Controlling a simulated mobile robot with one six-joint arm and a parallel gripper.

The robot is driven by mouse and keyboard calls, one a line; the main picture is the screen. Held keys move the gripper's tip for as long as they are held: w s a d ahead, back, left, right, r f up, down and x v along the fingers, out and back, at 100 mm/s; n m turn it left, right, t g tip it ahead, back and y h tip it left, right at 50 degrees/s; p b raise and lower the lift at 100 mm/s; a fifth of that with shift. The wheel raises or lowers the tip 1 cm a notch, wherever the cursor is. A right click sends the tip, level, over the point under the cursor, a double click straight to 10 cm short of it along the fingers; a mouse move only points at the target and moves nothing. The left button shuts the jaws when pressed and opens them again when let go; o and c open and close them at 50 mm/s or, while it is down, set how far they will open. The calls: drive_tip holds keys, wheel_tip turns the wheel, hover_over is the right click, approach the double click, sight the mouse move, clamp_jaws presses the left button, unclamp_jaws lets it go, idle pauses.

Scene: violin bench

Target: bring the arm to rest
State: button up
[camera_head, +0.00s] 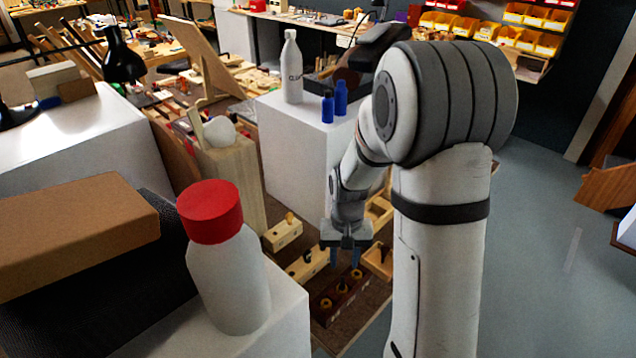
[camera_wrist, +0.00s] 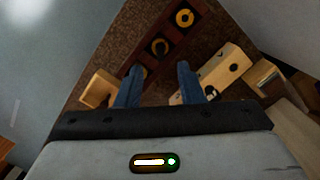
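My gripper (camera_head: 345,256) hangs fingers-down at the end of my folded arm, in the middle of the head view. Its two blue fingers are apart with nothing between them. In the wrist view the gripper (camera_wrist: 160,88) also shows open and empty. Beyond the fingertips are a dark red block with yellow-ringed holes (camera_wrist: 160,46) and a pale wooden block (camera_wrist: 222,72). They lie on a brown surface (camera_wrist: 115,55), and the fingers appear above them. The exact gap cannot be told.
A white bottle with a red cap (camera_head: 228,275) stands on a white block at the front left, beside a cardboard box (camera_head: 75,230). A white bottle (camera_head: 291,70) and two small blue bottles (camera_head: 341,98) stand on another white block (camera_head: 285,150). Grey floor (camera_head: 540,230) is open at right.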

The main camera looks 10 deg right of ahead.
drive_tip(key=shift+s+r, duration=0.1)
drive_tip(key=shift+r, duration=0.3)
drive_tip(key=s+r+n+t, duration=0.1)
drive_tip(key=s+r+t, duration=0.3)
drive_tip(key=s+r, duration=1)
wheel_tip(320, 180, up, 2)
drive_tip(key=shift+s+a+r+n, duration=0.1)
drive_tip(key=shift+s+a+n, duration=0.15)
drive_tip(key=shift+n, duration=0.15)
